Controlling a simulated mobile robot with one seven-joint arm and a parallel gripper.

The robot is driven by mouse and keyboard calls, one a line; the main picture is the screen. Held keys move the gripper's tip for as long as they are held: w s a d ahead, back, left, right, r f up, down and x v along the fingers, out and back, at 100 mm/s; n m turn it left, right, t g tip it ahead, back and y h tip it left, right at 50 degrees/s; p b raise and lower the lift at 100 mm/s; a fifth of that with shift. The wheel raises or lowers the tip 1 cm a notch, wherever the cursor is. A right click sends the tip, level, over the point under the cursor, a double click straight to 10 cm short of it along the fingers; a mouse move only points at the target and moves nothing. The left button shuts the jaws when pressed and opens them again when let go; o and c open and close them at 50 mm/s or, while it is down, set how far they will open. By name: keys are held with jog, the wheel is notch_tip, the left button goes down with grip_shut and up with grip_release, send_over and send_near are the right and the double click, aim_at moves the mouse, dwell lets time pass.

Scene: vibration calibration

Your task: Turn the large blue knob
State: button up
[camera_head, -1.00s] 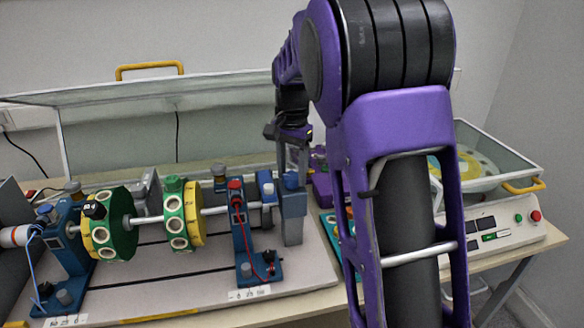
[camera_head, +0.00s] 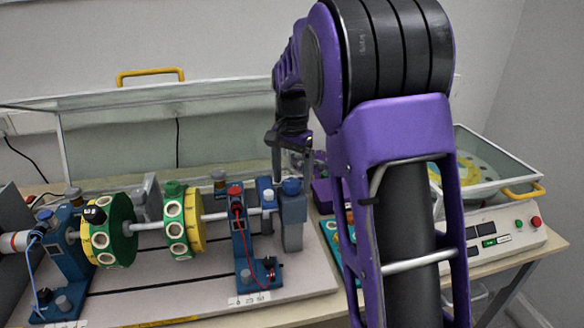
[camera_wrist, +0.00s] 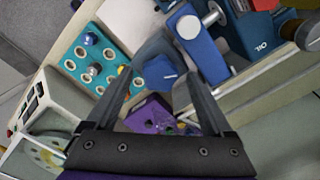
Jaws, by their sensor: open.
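The large blue knob (camera_head: 292,186) sits on top of a grey upright block (camera_head: 292,225) at the right end of the rotor rig. In the wrist view the knob (camera_wrist: 163,83) shows between the two fingers. My gripper (camera_head: 291,162) is above the knob with its fingers pointing down. In the wrist view my gripper (camera_wrist: 152,78) is open, with a finger on each side of the knob and clear gaps showing. Nothing is held. I cannot tell how far the fingertips are above the knob.
The rig's shaft carries two yellow-green discs (camera_head: 108,230). A blue bearing stand (camera_head: 241,235) with a red cap is left of the block. A purple box (camera_wrist: 150,113) and a teal panel (camera_wrist: 97,60) lie close by. A clear cover (camera_head: 120,125) stands behind.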

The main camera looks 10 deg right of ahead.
aim_at(291, 182)
notch_tip(291, 182, up, 17)
jog(key=p, duration=0.3)
jog(key=shift+r, duration=0.2)
dwell(0.5)
